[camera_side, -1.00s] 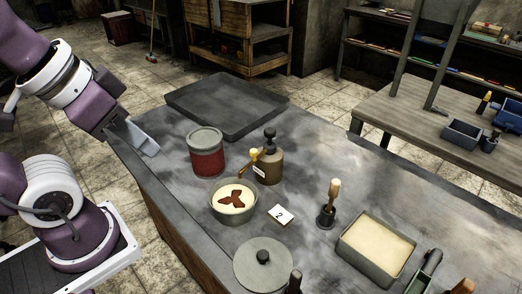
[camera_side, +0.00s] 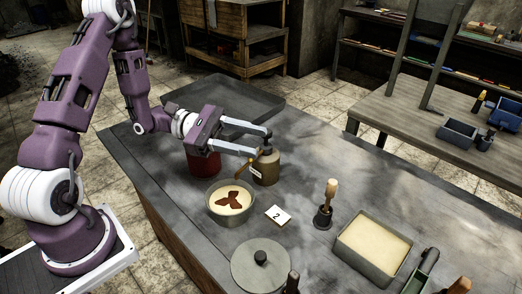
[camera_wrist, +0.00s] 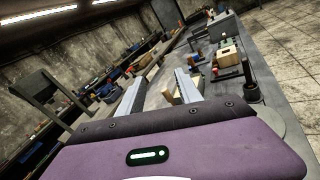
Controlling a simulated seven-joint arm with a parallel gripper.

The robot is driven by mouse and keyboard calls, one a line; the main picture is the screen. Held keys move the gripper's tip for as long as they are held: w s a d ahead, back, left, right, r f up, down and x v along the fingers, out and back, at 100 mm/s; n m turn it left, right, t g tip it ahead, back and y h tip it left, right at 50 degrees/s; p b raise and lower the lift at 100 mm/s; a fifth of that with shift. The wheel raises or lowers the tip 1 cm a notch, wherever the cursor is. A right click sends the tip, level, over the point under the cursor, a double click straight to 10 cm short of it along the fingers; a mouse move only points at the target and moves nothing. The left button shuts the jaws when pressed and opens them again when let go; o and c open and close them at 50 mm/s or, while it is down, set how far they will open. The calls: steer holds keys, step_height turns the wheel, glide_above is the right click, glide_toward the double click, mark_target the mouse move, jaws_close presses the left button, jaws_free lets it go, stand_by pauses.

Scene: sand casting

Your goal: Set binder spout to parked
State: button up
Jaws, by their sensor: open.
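The binder bottle (camera_side: 266,173) is a brown-tan container with a pale label, standing on the grey bench. Its brass-coloured spout (camera_side: 243,168) points down and left toward the round pan (camera_side: 232,204), which holds pale sand with a dark red-brown leaf-like shape. My gripper (camera_side: 263,142) is open, its two long fingers reaching to the bottle's top, one on the far side and one on the near side in the side view. The fingers partly hide the cap and the spout's knob; contact cannot be told. The fingers also show in the wrist view (camera_wrist: 160,78).
A red canister (camera_side: 203,164) stands behind the pan, partly under my gripper. A card marked 2 (camera_side: 278,215), a round lid (camera_side: 260,268), a wooden-handled tool (camera_side: 326,208) and a sand-filled box (camera_side: 372,246) lie to the front and right. A dark tray (camera_side: 262,98) is behind.

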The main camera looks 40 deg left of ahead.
steer(key=w+a+f+n+t+y, duration=0.3)
steer(key=a+f+n+t+y, duration=0.35)
steer(key=a+f+n, duration=0.35)
steer(key=x, duration=0.7)
steer(key=shift+d+m+t+h, duration=0.3)
steer(key=shift+d+t+h, duration=0.05)
steer(key=shift+d, duration=0.15)
steer(key=shift+s, duration=0.1)
jaws_close()
